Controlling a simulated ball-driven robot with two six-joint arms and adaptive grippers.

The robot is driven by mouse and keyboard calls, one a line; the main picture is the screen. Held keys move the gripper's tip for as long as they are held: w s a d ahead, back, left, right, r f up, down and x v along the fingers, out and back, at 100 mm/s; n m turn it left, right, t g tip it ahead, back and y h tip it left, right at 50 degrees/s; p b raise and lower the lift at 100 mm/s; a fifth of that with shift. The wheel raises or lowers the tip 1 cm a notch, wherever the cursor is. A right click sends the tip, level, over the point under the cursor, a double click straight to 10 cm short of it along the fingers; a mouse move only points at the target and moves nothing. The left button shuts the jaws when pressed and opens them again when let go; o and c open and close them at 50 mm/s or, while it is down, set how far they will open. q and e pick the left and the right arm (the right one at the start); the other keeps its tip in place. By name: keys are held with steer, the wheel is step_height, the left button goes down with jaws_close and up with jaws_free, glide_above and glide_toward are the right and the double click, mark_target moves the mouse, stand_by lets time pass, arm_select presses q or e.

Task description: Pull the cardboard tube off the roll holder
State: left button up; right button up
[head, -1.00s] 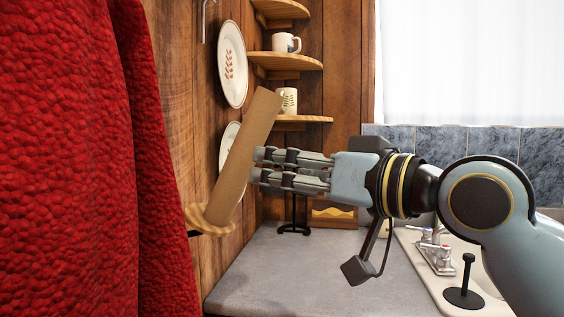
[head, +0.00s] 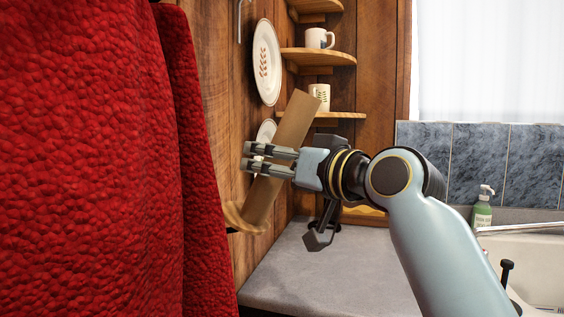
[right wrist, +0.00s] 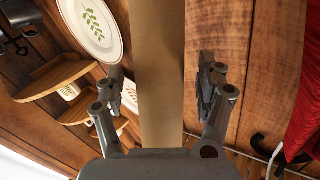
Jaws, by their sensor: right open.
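The cardboard tube (head: 291,117) is a plain brown tube, tilted up to the right. Its lower end meets the round wooden end of the roll holder (head: 238,218) at the plank wall. My right gripper (head: 252,157) is open, with its fingers reaching across the tube's middle. In the right wrist view the tube (right wrist: 158,60) runs between the two spread fingers (right wrist: 160,78), with gaps on both sides. The fingers hide part of the tube in the head view. My left gripper is not in view.
A red textured cloth (head: 90,160) hangs close on the left. Plates (head: 266,62) hang on the wall behind the tube, and corner shelves (head: 318,58) hold mugs (head: 319,38). Below is a grey counter (head: 325,270), with a sink (head: 535,265) at right.

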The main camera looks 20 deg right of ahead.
steer(key=c, duration=1.2)
steer(key=s+d+r+p, duration=0.1)
steer(key=r+p, duration=0.3)
steer(key=s+d+r+p, duration=0.1)
steer(key=d+r+p, duration=0.1)
steer(key=r+p, duration=0.2)
steer(key=s+d+r+p, duration=0.1)
steer(key=r+p, duration=0.3)
steer(key=p, duration=0.1)
steer(key=shift+s+d+r, duration=0.15)
steer(key=shift+d+r, duration=0.2)
steer(key=shift+d, duration=0.05)
steer(key=shift+c, duration=0.2)
steer(key=shift+s+d+r+p, duration=0.2)
steer(key=shift+d+r+p, duration=0.1)
steer(key=shift+r, duration=0.35)
steer(key=shift+s+d+r+p, duration=0.2)
steer(key=shift+r+p, duration=0.1)
steer(key=shift+r, duration=0.3)
steer(key=shift+s+d+r, duration=0.1)
steer(key=shift+d+r, duration=0.1)
steer(key=shift+r, duration=0.3)
steer(key=shift+s+d+r, duration=0.1)
steer(key=shift+d+r, duration=0.1)
steer(key=shift+r, duration=0.25)
